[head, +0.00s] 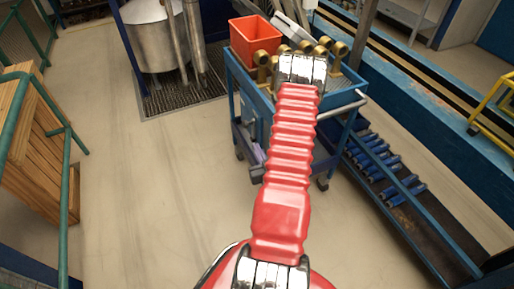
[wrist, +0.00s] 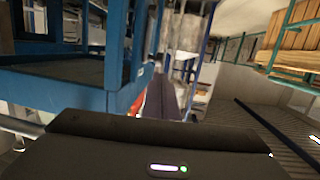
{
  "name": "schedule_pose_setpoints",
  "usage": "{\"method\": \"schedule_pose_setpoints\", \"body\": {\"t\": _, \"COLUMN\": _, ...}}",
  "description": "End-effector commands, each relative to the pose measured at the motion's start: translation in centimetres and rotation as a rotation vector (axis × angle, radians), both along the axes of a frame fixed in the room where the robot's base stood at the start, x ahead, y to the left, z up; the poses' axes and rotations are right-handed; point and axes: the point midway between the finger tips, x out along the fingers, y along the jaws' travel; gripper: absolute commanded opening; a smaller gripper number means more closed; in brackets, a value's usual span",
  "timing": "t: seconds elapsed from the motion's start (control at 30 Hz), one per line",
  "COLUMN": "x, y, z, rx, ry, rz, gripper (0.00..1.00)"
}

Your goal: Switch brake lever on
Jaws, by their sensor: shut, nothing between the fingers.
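I cannot pick out the brake lever in either view. My gripper (wrist: 155,130) shows as a dark housing with a small white and green light, across the bottom of the wrist view. Its fingertips are not clearly seen, and nothing shows held in it. In the head view my red ribbed arm reaches up to the blue cart (head: 338,108) and hides part of it. A dark bar (wrist: 275,132) runs diagonally over the grating at the right of the wrist view; I cannot tell what it is.
The cart carries an orange bin (head: 254,38) and several brass fittings (head: 341,50). A steel tank (head: 148,38) stands on a grate behind it. Blue-handled parts lie on a low shelf (head: 415,225) at right. A wooden crate (head: 38,145) stands at left; floor between is clear.

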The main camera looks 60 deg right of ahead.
Motion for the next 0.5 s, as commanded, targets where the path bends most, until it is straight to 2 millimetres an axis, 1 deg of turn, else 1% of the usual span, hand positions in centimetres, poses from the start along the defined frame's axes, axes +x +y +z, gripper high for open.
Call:
{"method": "schedule_pose_setpoints", "body": {"t": 0.03, "x": 0.7, "y": -0.4, "z": 0.0, "rx": -0.003, "ry": -0.001, "rz": 0.002, "gripper": 0.0}}
{"method": "schedule_pose_setpoints", "body": {"t": 0.5, "x": 6.3, "y": -4.7, "z": -1.2, "rx": -0.002, "ry": -0.001, "rz": 0.001, "gripper": 0.0}}
